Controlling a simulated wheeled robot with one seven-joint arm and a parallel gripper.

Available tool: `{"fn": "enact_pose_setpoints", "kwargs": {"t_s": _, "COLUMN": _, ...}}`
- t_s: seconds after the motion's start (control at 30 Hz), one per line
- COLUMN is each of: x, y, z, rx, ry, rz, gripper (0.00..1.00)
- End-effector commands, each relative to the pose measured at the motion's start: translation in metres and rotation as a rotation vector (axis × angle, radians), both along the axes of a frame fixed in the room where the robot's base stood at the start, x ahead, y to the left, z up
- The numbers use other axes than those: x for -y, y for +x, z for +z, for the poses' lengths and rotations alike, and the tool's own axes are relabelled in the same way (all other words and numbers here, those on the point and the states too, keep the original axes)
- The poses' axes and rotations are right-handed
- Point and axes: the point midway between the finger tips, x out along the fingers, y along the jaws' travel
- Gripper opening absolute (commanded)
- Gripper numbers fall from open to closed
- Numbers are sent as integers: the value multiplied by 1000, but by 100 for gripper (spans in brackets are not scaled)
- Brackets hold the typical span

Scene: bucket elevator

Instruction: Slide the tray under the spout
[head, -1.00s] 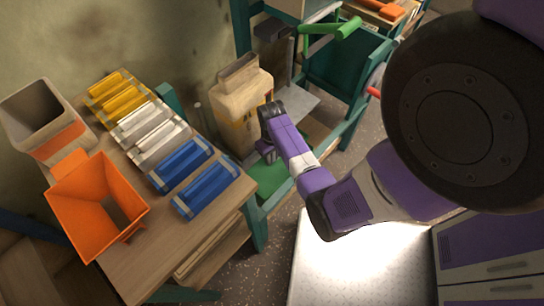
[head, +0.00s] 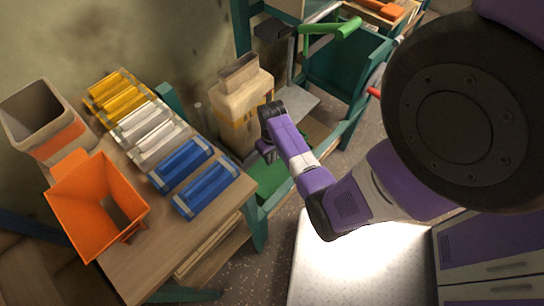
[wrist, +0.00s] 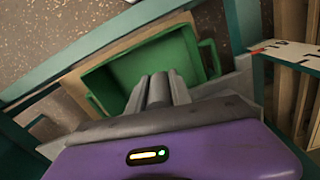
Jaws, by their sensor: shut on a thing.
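The green tray (wrist: 150,72) is a shallow open box low on the bench frame in the wrist view, with a loop handle (wrist: 209,58) on its right side. It looks empty. In the head view, part of the tray (head: 272,180) shows below my gripper (head: 266,152). My gripper (wrist: 160,88) is shut, its fingers close together at the tray's near side; they hide the part they grip. I cannot clearly pick out the spout; a grey sloping plate (head: 297,103) stands just behind my gripper in the head view.
A beige container (head: 240,108) stands left of my gripper. A wooden table (head: 150,262) at the left holds an orange hopper (head: 75,205), and blue, white and yellow troughs. A teal frame post (head: 257,222) rises close to the tray. Speckled floor is open in front.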

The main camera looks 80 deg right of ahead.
Motion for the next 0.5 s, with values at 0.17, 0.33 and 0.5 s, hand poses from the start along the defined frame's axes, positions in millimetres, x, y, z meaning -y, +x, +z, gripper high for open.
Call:
{"fn": "enact_pose_setpoints", "kwargs": {"t_s": 0.17, "x": 10, "y": -7, "z": 0, "rx": -4, "ry": -1, "rz": -4, "gripper": 0}}
{"fn": "enact_pose_setpoints", "kwargs": {"t_s": 0.33, "x": 29, "y": -18, "z": 0, "rx": -2, "ry": -1, "rz": -6, "gripper": 0}}
{"fn": "enact_pose_setpoints", "kwargs": {"t_s": 0.5, "x": 55, "y": -34, "z": -1, "rx": -2, "ry": -1, "rz": -8, "gripper": 0}}
